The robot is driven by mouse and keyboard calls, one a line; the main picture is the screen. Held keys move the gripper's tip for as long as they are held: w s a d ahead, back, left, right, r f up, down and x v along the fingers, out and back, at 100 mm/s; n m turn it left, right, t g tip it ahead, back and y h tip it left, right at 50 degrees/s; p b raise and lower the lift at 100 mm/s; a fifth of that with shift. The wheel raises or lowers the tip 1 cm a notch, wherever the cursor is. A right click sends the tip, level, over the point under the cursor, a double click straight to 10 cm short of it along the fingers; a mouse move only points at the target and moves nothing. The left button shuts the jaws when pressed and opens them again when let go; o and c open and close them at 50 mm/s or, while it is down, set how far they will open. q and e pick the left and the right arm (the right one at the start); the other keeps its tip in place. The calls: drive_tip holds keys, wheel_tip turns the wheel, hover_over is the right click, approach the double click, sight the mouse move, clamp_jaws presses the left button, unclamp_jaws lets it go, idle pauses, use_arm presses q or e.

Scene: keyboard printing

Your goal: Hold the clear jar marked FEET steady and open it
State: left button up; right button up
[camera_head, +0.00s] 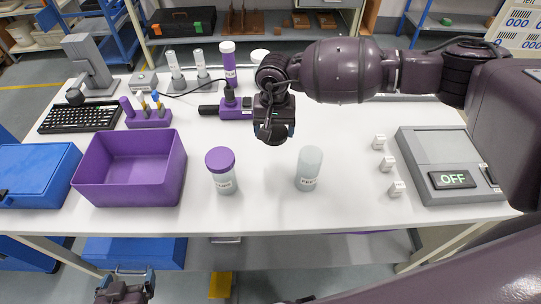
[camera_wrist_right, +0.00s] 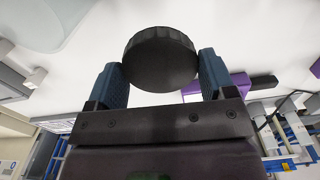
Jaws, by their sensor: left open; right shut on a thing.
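The clear jar (camera_head: 309,165) stands upright on the white table near its front edge, with a small label low on its side. No dark lid shows on it. My right gripper (camera_head: 273,130) is above the table, behind and left of the jar and apart from it. In the right wrist view it is shut on a round black ribbed lid (camera_wrist_right: 160,60), held between the blue fingertips. My left gripper (camera_head: 124,285) is low at the front left, below the table's front edge. It is open and away from the jar.
A purple-lidded jar (camera_head: 221,170) stands left of the clear jar. A purple bin (camera_head: 130,195) and blue box (camera_head: 35,175) are further left. Small white blocks (camera_head: 387,163) and a grey machine reading OFF (camera_head: 453,180) are at the right. The table between the two jars is clear.

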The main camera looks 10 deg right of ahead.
sight(273, 163)
wheel_tip(273, 163, down, 12)
drive_tip(key=shift+r, duration=0.1)
idle(0.5)
drive_tip(key=o, duration=1)
